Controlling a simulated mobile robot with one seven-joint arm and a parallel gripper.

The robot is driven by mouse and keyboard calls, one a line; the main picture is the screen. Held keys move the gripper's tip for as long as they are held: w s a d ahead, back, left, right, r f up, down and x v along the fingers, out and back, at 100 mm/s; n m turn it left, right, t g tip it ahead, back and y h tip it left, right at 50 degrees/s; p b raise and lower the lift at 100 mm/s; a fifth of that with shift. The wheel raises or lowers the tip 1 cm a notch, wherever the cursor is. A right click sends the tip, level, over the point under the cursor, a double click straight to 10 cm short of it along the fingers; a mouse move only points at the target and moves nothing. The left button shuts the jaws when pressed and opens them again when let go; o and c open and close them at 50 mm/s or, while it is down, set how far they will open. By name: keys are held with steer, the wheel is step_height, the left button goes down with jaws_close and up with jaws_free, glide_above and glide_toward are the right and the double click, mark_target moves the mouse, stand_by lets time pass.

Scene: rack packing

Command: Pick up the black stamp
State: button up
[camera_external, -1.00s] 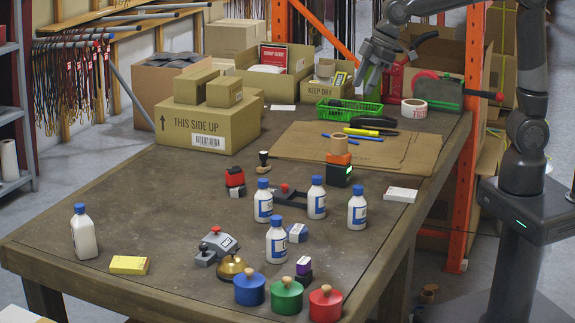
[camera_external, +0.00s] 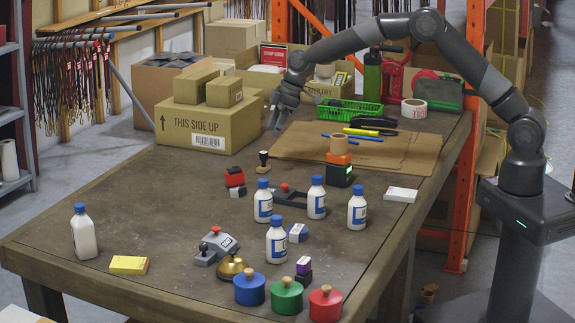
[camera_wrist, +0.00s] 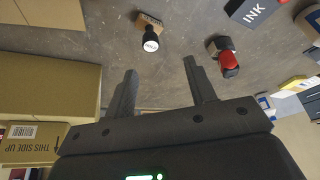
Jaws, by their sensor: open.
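A stamp with a black handle and a wooden base (camera_external: 263,158) stands upright on the table, right of and in front of the "THIS SIDE UP" box.
A red and black stamp (camera_external: 235,180) stands close by; it also shows in the wrist view (camera_wrist: 228,60). Several white bottles (camera_external: 264,203) stand in front. The "THIS SIDE UP" box (camera_external: 190,115) is left of my gripper. A cardboard sheet (camera_external: 385,152) lies to the right.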

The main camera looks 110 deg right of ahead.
mark_target(265, 152)
steer(key=x, duration=0.6)
steer(key=shift+s+d, duration=0.1)
steer(key=shift+d, duration=0.3)
steer(key=x, duration=0.4)
steer(key=shift+s+d+f, duration=0.2)
steer(key=shift+s+d, duration=0.1)
steer(key=shift+w+f, duration=0.25)
steer(key=shift+f, duration=0.3)
steer(key=shift+c, duration=0.2)
steer(key=c, duration=1)
